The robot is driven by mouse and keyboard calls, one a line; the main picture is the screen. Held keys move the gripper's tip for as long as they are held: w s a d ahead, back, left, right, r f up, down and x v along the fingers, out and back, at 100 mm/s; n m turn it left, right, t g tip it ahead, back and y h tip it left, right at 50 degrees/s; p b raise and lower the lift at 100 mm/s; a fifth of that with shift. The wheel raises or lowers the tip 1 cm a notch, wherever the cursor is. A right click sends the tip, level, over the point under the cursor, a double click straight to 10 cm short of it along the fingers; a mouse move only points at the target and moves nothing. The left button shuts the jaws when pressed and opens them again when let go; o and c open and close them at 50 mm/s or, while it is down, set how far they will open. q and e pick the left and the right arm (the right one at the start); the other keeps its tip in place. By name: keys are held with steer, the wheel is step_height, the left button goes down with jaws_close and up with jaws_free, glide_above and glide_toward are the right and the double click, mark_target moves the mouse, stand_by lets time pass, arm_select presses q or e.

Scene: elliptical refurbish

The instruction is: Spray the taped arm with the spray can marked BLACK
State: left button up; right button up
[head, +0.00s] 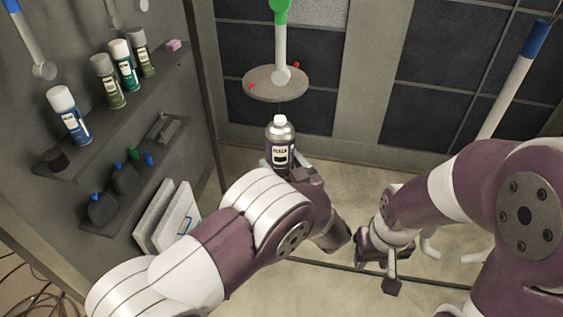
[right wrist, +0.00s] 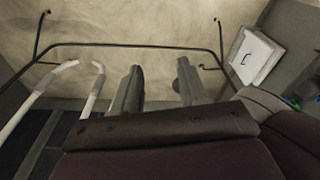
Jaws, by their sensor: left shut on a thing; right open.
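The spray can (head: 281,147) stands upright in my left gripper (head: 292,172), with a pale nozzle on top and a dark label whose small print looks like BLACK. A white arm (head: 280,50) with a green-covered upper end (head: 280,10) stands on a round grey disc (head: 262,92), just beyond and above the can in the head view. The can and this arm look apart. My left gripper is shut on the can, its fingers partly hidden. My right gripper (head: 378,268) is open and empty, lower right of the can; its fingers also show in the right wrist view (right wrist: 160,88).
A white arm with a blue end (head: 537,40) leans at right. A dark bar frame (right wrist: 130,45) crosses below.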

steer(key=shift+n+t, duration=0.8)
steer(key=w, duration=0.2)
steer(key=w+r, duration=0.1)
steer(key=w, duration=0.5)
steer(key=shift+w+d+r, duration=0.1)
steer(key=shift+r, duration=0.1)
jaws_close()
steer(key=w+a+r+n+t+y, duration=0.1)
steer(key=w+a+r+n+t, duration=0.25)
steer(key=w+r, duration=0.55)
steer(key=w+a+r+n+t+y, duration=0.15)
steer(key=w+r+t, duration=0.4)
steer(key=w, duration=0.75)
steer(key=w+a+r+n+t+y, duration=0.1)
steer(key=w+a+r+n+y, duration=0.35)
steer(key=a+r, duration=0.3)
step_height(320, 180, up, 4)
steer(key=n+g+y, duration=0.1)
steer(key=n+g, duration=0.3)
steer(key=g, duration=0.7)
glide_above(283, 115)
steer(key=shift+d+f, duration=0.1)
steer(key=shift+f, duration=3.2)
